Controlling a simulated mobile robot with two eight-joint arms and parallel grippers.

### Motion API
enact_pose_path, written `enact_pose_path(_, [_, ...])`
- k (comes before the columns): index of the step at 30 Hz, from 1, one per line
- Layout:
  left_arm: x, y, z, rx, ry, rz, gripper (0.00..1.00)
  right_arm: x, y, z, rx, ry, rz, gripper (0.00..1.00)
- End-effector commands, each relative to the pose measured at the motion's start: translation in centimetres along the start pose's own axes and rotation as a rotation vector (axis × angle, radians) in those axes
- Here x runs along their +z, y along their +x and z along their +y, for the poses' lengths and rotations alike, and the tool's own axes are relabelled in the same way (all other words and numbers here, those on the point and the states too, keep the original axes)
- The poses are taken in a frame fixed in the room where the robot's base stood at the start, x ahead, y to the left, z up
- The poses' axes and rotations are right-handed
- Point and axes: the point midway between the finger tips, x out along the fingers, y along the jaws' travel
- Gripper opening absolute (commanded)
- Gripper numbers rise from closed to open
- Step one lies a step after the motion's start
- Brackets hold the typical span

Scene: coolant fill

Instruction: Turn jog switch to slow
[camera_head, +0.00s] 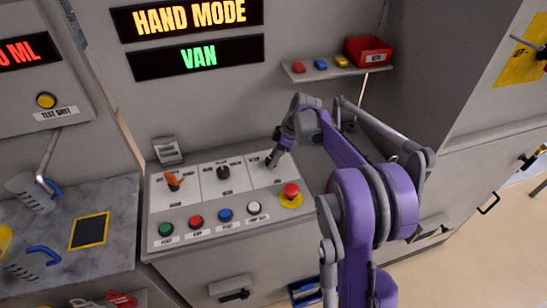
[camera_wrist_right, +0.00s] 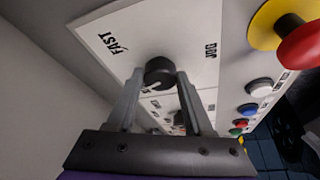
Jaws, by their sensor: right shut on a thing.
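The jog switch (camera_wrist_right: 160,72) is a round black knob on a white plate marked FAST and JOG in the right wrist view. My right gripper (camera_wrist_right: 158,80) is shut on this knob, one finger on each side. A white pointer mark shows on the knob, partly between the fingers, and does not point at the FAST label. In the head view my right gripper (camera_head: 271,162) reaches down to the right-hand plate of the control panel (camera_head: 205,237) and hides most of the knob. My left gripper is not in view.
An orange switch (camera_head: 173,181) and a black knob (camera_head: 222,173) sit left of my gripper. A red emergency button (camera_head: 291,191) is close by, below right. Coloured push buttons line the front. A shelf (camera_head: 335,73) with a red bin (camera_head: 368,51) hangs behind. A display reads HAND MODE.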

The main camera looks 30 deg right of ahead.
Motion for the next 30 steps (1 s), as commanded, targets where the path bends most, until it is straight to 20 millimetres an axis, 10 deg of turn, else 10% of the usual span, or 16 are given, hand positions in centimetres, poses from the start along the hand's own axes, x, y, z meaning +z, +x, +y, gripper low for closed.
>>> enact_pose_path(30, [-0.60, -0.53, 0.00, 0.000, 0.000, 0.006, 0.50, -0.02, 0.06, 0.33, -0.162, -0.392, -0.002, 0.00])
